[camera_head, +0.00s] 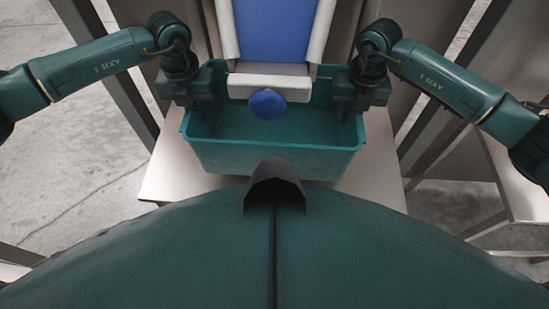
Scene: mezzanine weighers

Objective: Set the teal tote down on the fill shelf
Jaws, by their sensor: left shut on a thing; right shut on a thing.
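The teal tote (275,158) is in the middle of the view, upright and seemingly empty, just in front of my body. My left gripper (203,108) is shut on its left wall and my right gripper (345,110) is shut on its right wall. The pale shelf (375,180) lies under the tote and shows on both sides and in front of it. I cannot tell whether the tote's base touches the shelf.
A blue chute with pale side rails (275,30) comes down over the tote's back rim. A round blue knob (267,104) at its lower end hangs over the tote's opening. Dark posts (115,75) stand on the left. Another pale surface (520,185) is at the right.

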